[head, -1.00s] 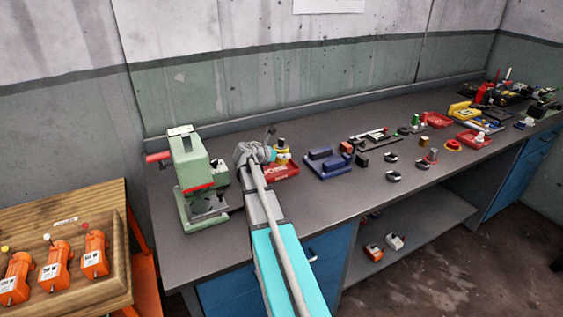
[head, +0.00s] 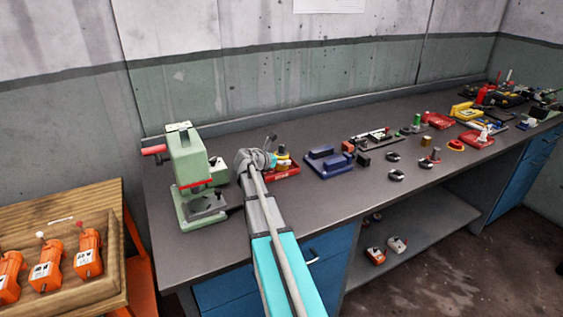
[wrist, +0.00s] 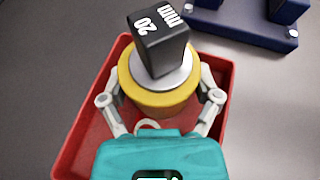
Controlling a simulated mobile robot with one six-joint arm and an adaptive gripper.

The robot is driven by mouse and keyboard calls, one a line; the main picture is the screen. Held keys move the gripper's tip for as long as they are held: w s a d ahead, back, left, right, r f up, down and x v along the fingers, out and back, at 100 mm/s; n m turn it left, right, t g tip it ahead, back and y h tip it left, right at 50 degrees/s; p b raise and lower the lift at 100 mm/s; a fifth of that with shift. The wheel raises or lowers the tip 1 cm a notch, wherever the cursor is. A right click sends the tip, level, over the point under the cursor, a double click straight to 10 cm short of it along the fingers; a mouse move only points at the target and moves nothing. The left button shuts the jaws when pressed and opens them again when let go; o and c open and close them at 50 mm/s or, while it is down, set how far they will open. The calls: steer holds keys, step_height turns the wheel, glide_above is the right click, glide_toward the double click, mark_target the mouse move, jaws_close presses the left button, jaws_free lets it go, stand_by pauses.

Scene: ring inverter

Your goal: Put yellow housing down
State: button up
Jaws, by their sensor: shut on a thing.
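The yellow housing (wrist: 158,103) is a round yellow ring with a silver disc on top. A black block (wrist: 160,45) marked "20 mm" stands on the silver disc, tilted in the wrist view. My gripper (wrist: 162,92) is shut on the housing, with one finger on each side. The housing is over the red tray (wrist: 82,135); I cannot tell whether it touches the tray floor. In the head view the housing (head: 282,158) shows small and partly hidden by my gripper (head: 271,160), above the red tray (head: 288,172).
A green press (head: 190,165) stands left of the tray. A dark blue fixture (head: 328,163) is just right of it. Several small parts and red trays (head: 475,139) spread along the grey bench (head: 300,215) further right. A wooden box (head: 110,285) with orange units stands at the lower left.

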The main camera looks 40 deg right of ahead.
steer(key=o, duration=1.1)
steer(key=shift+r, duration=0.15)
steer(key=shift+p+v, duration=1.45)
steer(key=shift+v, duration=2.3)
